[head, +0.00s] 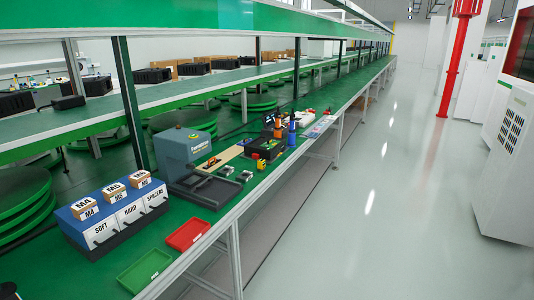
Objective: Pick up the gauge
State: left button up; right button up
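I cannot single out the gauge with certainty at this size. Small items lie mid-bench in the head view: a wooden board (221,159), two small grey metal parts, one of them (226,169) nearer the board, and a black box (267,147) with a round yellow-green mark. Upright orange and blue tools (291,133) stand just behind the box. A grey-blue bench machine (188,152) stands left of the board. Neither gripper shows clearly; only a dark shape, perhaps part of my arm, enters at the bottom left corner.
A blue-grey dispenser (110,222) labelled SOFT, HARD and SPACERS carries small boxes marked M4, M5 and M6. A red tray (188,234) and a green tray (145,270) lie at the bench's near edge. A white tray (321,126) lies farther along. The floor aisle at right is clear.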

aim_at(261, 162)
jog(key=z, duration=0.7)
jog(key=i, duration=1.85)
jog(key=u, duration=1.1)
jog(key=i, duration=0.9)
jog(key=u, duration=0.95)
